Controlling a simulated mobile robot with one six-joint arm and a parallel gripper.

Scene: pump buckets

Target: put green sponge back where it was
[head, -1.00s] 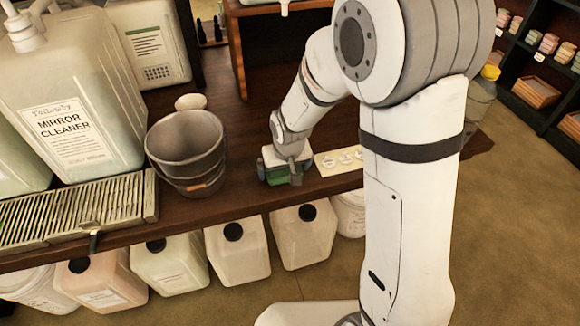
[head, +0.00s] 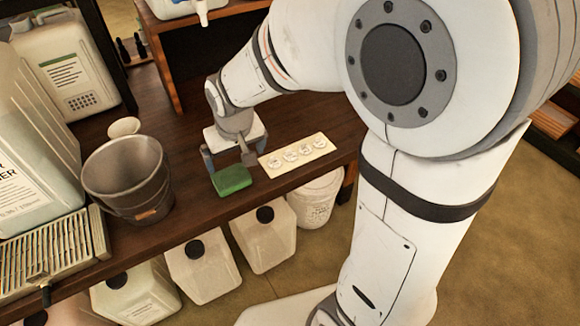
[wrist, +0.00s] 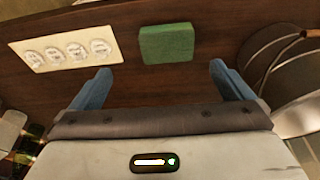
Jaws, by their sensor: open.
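The green sponge (head: 231,180) lies flat on the dark wooden counter near its front edge, between the grey bucket and a pale label strip. It also shows in the wrist view (wrist: 167,44), ahead of the fingers and apart from them. My gripper (head: 228,160) is open, just behind the sponge on the counter's side away from the front edge. In the wrist view its two blue fingers (wrist: 160,76) are spread with nothing between them.
A grey bucket (head: 128,185) stands left of the sponge, with a white round item (head: 124,127) behind it. The pale strip with several round discs (head: 298,151) lies to the right. A slatted drip tray (head: 48,258) is at far left. Jugs (head: 202,271) stand below the counter.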

